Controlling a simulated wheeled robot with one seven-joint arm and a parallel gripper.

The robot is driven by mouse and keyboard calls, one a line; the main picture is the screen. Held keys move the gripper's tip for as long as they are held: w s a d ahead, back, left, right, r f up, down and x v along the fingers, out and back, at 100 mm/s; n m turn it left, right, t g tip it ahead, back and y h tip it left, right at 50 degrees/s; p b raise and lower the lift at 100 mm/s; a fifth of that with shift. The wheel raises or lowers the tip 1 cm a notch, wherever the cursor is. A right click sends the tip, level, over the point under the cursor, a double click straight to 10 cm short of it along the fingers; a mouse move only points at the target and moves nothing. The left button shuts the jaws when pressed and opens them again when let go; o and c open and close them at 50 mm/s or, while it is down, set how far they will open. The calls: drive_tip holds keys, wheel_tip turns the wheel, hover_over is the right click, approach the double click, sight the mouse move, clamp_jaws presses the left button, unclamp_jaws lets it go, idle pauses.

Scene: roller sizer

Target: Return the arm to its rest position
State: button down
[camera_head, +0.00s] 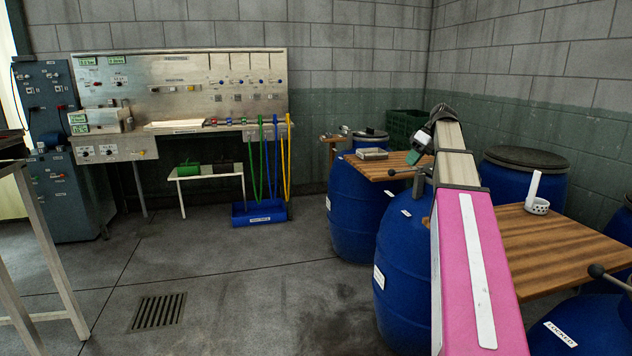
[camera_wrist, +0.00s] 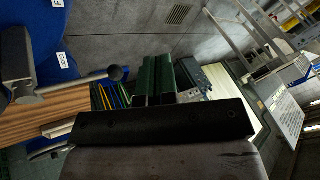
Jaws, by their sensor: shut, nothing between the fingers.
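My gripper (camera_head: 415,150) is at the far end of my raised arm in the head view, above the blue barrels. Its dark green fingers (camera_wrist: 158,82) show in the wrist view, side by side and closed together, with nothing held. My arm stretches forward on the right side of the head view, its pink link nearest. The wrist view is tilted, with the floor and a blue barrel beyond the fingers.
Blue barrels (camera_head: 355,215) stand below and left of my arm. A smaller board (camera_head: 408,163) lies near my gripper. A steel panel bench (camera_head: 180,85) stands at the back left. The middle floor is clear.

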drive_tip(key=s+a+f+m+h, duration=0.1)
drive_tip(key=s+a+f+m, duration=0.25)
drive_tip(key=f, duration=0.85)
drive_tip(key=s+a+f+m+h, duration=0.2)
drive_tip(key=s+a+f, duration=0.25)
drive_tip(key=f, duration=0.85)
drive_tip(key=s+a+f+m+h, duration=0.1)
drive_tip(key=s+a+f+m, duration=0.1)
drive_tip(key=s+f, duration=0.5)
drive_tip(key=s+a+f+m+h, duration=0.2)
drive_tip(key=s+a+f, duration=0.2)
drive_tip(key=s+f, duration=0.4)
wheel_tip(320, 180, down, 4)
drive_tip(key=shift+f, duration=0.2)
